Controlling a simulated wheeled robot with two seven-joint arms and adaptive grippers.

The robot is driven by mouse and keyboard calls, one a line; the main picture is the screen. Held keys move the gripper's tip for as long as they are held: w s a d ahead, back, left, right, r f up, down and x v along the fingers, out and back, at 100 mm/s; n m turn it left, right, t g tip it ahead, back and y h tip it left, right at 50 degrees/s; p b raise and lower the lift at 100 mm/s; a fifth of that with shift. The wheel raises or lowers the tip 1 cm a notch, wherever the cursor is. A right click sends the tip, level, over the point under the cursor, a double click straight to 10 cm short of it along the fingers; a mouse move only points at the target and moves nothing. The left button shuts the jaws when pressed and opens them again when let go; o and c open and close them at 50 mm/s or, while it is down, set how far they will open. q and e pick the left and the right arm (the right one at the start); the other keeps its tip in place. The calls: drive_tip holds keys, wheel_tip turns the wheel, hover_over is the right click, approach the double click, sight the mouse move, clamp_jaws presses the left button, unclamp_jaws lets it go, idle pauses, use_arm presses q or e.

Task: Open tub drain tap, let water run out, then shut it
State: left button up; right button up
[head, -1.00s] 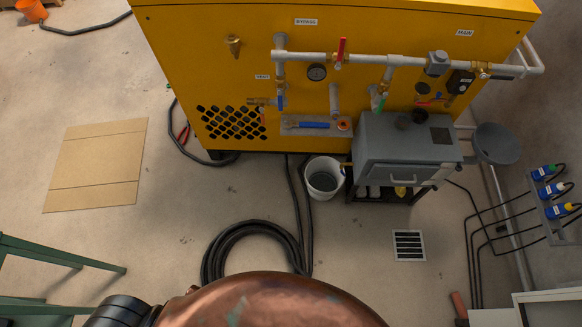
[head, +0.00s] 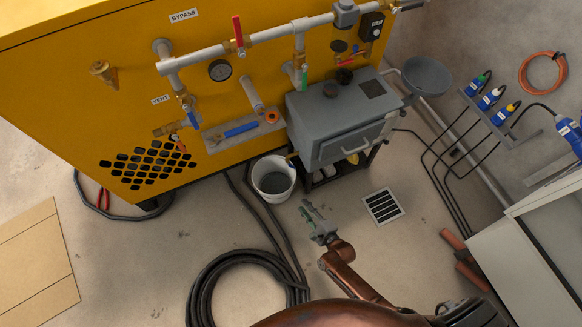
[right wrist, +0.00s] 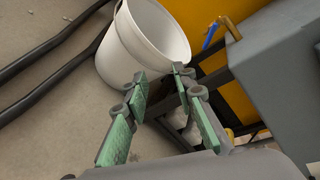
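The grey tub (head: 335,120) stands on a black frame against the yellow machine. Its small drain tap (head: 292,155) sticks out at the tub's left side, above the white bucket (head: 273,178). In the right wrist view, the tap's blue lever (right wrist: 211,35) shows at the upper right beside the grey tub wall (right wrist: 275,60). The bucket (right wrist: 140,45) is beyond my fingers there. My right gripper (head: 308,208) is open and empty, in front of the bucket and tub, apart from the tap. It also shows in the wrist view (right wrist: 162,82), green pads spread. My left gripper is out of view.
A black hose coil (head: 240,285) lies on the floor left of my right arm. A floor grate (head: 383,206) is to the right. The yellow machine (head: 70,100) carries pipes and other valves. A cabinet (head: 520,250) stands at right.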

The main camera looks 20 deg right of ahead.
sight(291, 167)
drive_tip(key=w+r+m+t+b, duration=0.1)
drive_tip(key=w+m, duration=0.1)
drive_tip(key=w, duration=0.3)
drive_tip(key=w+r+m+t+h+b, duration=0.1)
drive_tip(key=w+r+m+b, duration=0.1)
drive_tip(key=w, duration=0.3)
drive_tip(key=w+d+r+m+t+b, duration=0.1)
drive_tip(key=w+m+t, duration=0.1)
drive_tip(key=w, duration=0.3)
drive_tip(key=shift+r+m+h, duration=0.3)
drive_tip(key=shift+m+h, duration=0.1)
drive_tip(key=shift+m, duration=0.5)
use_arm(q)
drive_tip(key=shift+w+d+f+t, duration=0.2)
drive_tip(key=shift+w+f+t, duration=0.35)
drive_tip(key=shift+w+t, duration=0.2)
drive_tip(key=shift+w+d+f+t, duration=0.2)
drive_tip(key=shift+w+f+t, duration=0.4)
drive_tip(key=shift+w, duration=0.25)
use_arm(e)
drive_tip(key=shift+w+r, duration=0.15)
drive_tip(key=shift+w, duration=0.5)
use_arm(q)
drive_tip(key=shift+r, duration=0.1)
use_arm(e)
drive_tip(key=shift+c, duration=0.5)
clamp_jaws()
